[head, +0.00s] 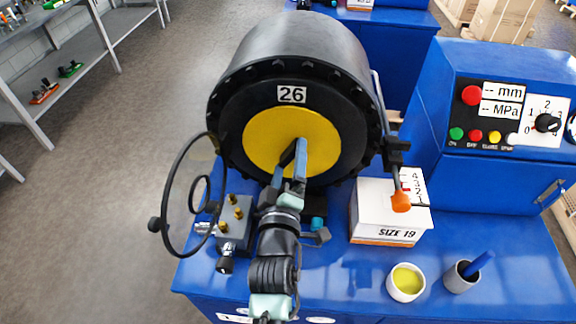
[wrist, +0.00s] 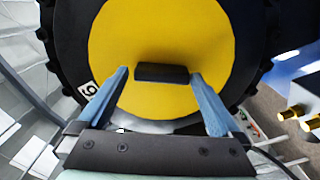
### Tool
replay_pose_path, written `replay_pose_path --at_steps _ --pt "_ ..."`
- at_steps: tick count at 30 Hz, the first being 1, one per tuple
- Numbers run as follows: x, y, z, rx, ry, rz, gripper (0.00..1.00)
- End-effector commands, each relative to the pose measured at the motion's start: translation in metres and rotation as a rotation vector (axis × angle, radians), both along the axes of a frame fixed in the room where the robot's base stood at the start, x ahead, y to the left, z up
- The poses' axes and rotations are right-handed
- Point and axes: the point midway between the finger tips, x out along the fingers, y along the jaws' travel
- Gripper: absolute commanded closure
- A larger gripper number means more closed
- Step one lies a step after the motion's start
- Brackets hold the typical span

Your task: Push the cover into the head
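The cover (head: 262,128) is a round yellow disc at the front centre of the large black crimper head (head: 300,50) marked 26. It also fills the middle of the wrist view (wrist: 160,35), where a short dark handle (wrist: 162,72) stands on it. My gripper (head: 291,153) is in front of the cover's lower part. In the wrist view its two blue fingers (wrist: 160,73) are spread, one at each end of the handle, with narrow gaps. I cannot tell how far the cover sits inside the head. The arm hides the cover's lower edge in the head view.
A black ring-shaped hose (head: 165,190) and a grey block with brass fittings (head: 235,222) stand left of my arm. A white SIZE 19 box (head: 385,225), a yellow-filled cup (head: 405,282) and a grey cup (head: 460,278) are right on the blue bench. A control panel (head: 505,110) stands behind.

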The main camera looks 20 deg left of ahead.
Motion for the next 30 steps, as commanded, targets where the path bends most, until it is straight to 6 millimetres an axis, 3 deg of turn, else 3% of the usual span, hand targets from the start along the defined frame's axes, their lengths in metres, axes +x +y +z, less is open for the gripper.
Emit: replay_pose_path --at_steps 8,21,30 --pt "-0.026 -0.007 -0.003 -0.001 0.001 0.0 0.0" --pt "-0.104 -0.03 -0.002 0.001 -0.002 0.0 0.0" --pt "-0.123 -0.035 0.001 0.002 -0.003 0.0 0.0"
